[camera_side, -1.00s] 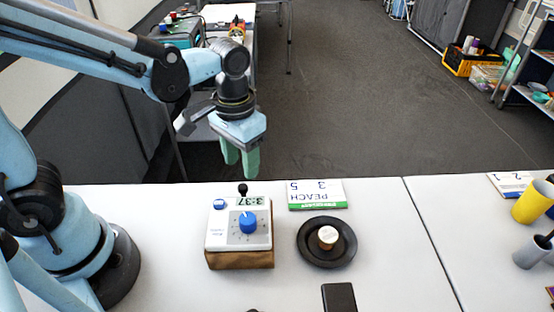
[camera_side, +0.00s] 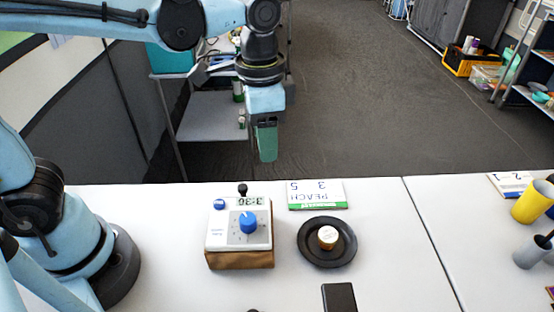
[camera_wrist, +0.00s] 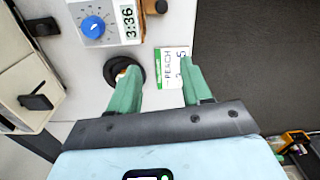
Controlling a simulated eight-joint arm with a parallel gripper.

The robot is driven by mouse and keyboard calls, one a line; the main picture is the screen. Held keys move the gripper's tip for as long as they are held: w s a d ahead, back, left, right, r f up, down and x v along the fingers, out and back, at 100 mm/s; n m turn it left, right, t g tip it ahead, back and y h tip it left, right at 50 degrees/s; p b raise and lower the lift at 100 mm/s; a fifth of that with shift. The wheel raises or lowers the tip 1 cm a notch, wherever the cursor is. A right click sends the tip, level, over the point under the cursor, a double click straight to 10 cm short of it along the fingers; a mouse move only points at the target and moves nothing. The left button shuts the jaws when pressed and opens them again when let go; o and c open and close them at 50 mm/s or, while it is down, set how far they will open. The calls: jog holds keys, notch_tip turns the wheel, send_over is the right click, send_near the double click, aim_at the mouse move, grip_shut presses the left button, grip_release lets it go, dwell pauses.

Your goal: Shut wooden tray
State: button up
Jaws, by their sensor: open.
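My gripper (camera_side: 266,158) hangs over the floor beyond the table's far edge, pointing down and empty. In the wrist view its two green fingers (camera_wrist: 158,76) are spread apart. A pale, wood-toned unit with panels (camera_wrist: 22,88) shows at the left of the wrist view, partly cut off.
A timer box (camera_side: 240,232) with a blue knob, a dark round plate (camera_side: 312,258) holding a small capped item (camera_side: 327,237), and a sign card (camera_side: 317,194) stand on the white table (camera_side: 400,270). A black upright piece (camera_side: 339,298) is at the near edge. Yellow cup (camera_side: 532,204) at right.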

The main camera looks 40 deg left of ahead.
jog(key=d+f+m, duration=0.2)
jog(key=d+m, duration=1.1)
jog(key=m, duration=0.3)
jog(key=shift+d+m+t+h, duration=0.15)
jog(key=shift+m+t+h, duration=0.15)
jog(key=shift+m, duration=0.1)
jog(key=shift+f, duration=0.1)
jog(key=s+a+n+t, duration=0.3)
jog(key=a+n+t, duration=0.3)
jog(key=a+n, duration=1.8)
jog(key=shift+a, duration=0.6)
